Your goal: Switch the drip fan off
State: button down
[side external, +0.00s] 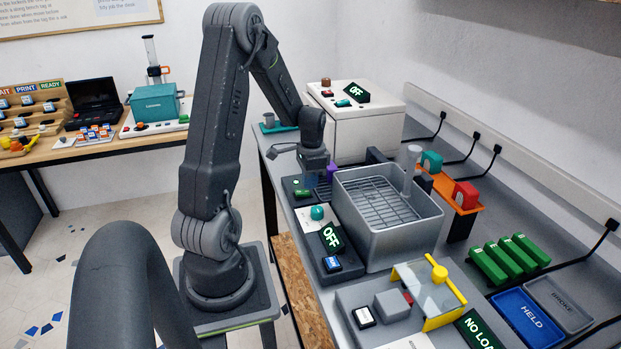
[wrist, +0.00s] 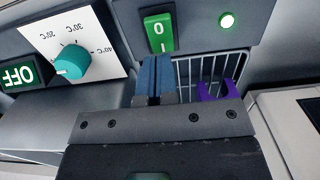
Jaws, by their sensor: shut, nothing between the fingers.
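A green rocker switch marked 0 and I (wrist: 159,33) sits on a dark panel (wrist: 200,28) in the wrist view. I read no fan label, and cannot tell which half is pressed. A lamp (wrist: 227,20) beside it glows whitish green. The switch also shows in the side view (side external: 302,193). My gripper (wrist: 153,58) has its blue fingers together and empty, with the tips just below the switch in the wrist view. I cannot tell whether they touch it. In the side view my gripper (side external: 313,176) is low over this panel.
A wire rack (wrist: 205,72) holding a purple part (wrist: 215,90) lies close to the fingers. A teal dial (wrist: 72,62) and a display reading OFF (wrist: 18,73) are nearby. The grey basin (side external: 400,243) and white box (side external: 368,135) stand close to my gripper.

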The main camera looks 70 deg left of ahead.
notch_tip(320, 180, up, 14)
jog(key=w, duration=0.2)
jog(key=shift+w, duration=0.2)
jog(key=shift+f, duration=0.1)
dwell(0.3)
